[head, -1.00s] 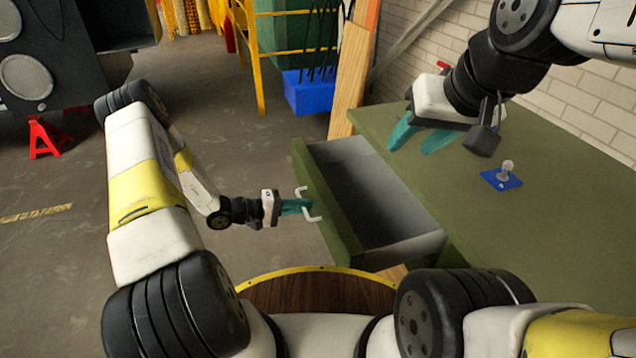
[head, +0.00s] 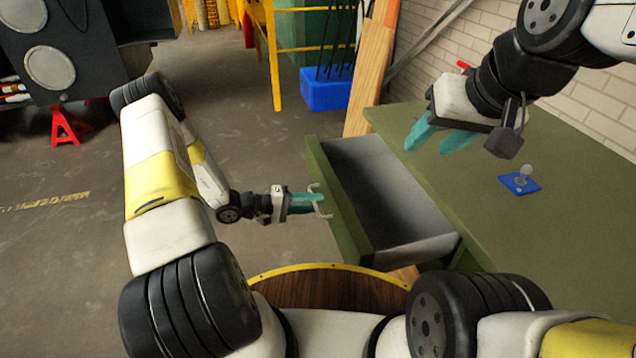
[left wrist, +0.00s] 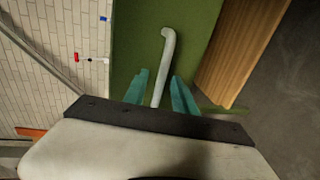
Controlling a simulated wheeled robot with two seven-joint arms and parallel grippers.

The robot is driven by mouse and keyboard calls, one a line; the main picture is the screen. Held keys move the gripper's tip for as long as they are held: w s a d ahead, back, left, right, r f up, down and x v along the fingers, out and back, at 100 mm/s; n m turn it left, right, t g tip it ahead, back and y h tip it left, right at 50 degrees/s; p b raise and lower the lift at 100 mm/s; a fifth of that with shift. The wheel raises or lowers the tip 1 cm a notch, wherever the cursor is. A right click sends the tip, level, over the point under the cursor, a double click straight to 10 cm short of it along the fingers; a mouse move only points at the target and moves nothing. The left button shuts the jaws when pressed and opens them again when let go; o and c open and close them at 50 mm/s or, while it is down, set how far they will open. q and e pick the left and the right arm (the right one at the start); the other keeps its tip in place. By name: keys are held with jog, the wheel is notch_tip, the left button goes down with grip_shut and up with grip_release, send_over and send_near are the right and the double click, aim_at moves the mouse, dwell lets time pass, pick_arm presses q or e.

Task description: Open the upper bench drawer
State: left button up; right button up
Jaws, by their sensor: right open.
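The upper bench drawer (head: 340,207) is green with a grey inside and stands well out from the green bench (head: 555,225). Its inside looks empty. A pale bar handle (head: 325,210) is on its front and shows in the left wrist view as a bent rod (left wrist: 167,55). My left gripper (head: 318,197) is at the handle. In the left wrist view its teal fingers (left wrist: 160,86) stand apart on either side of the rod, with gaps visible, so it looks open around it. My right gripper (head: 432,142) is open and empty above the bench top.
A blue plate with a pale knob (head: 521,182) lies on the bench. Wooden planks (head: 372,75) lean behind the drawer, near a blue bin (head: 325,90) and yellow frame (head: 275,60). A red stand (head: 66,125) is far left. The floor left of the drawer is clear.

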pick_arm(q)
jog(key=v, duration=0.7)
jog(key=s+d+r+m+g+y, duration=0.2)
jog(key=s+r+m+g+y, duration=0.15)
jog(key=r, duration=0.75)
jog(key=s+d+r+m+g+y, duration=0.15)
jog(key=s+r, duration=0.25)
jog(key=r, duration=0.6)
jog(key=s+a+r+t+y, duration=0.4)
jog(key=s+r+y, duration=0.3)
jog(key=s+r, duration=0.6)
notch_tip(320, 180, up, 3)
jog(key=shift+s+f+t, duration=0.15)
jog(key=shift+s+t, duration=0.15)
jog(key=shift+t, duration=0.6)
jog(key=shift+a, duration=0.1)
